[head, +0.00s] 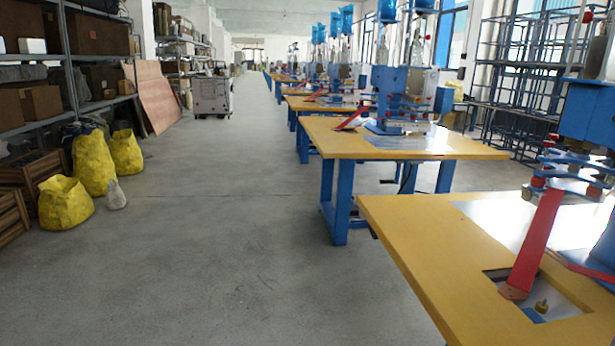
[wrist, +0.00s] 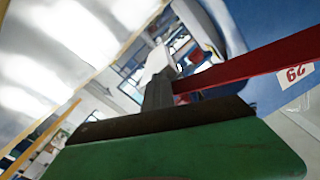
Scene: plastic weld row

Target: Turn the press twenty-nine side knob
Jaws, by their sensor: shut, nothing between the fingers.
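A white label with a red 29 (wrist: 297,75) shows upside down on a blue press body (wrist: 262,30) at the right of the wrist view. A red lever bar (wrist: 250,68) crosses in front of that body. A small dark red round part (wrist: 195,57) shows behind the fingers; I cannot tell whether it is the side knob. My gripper (wrist: 158,66) is shut and empty, its grey fingers close to the lever's left end; touching or apart is unclear. In the head view no number is readable on the nearest blue press (head: 588,125), and my gripper does not show.
A yellow-topped table (head: 420,250) with a cut-out and red levers stands at the near right. More press tables (head: 330,135) line up behind it. Yellow sacks (head: 93,165) and shelves stand at the left. The grey floor (head: 220,240) between is clear.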

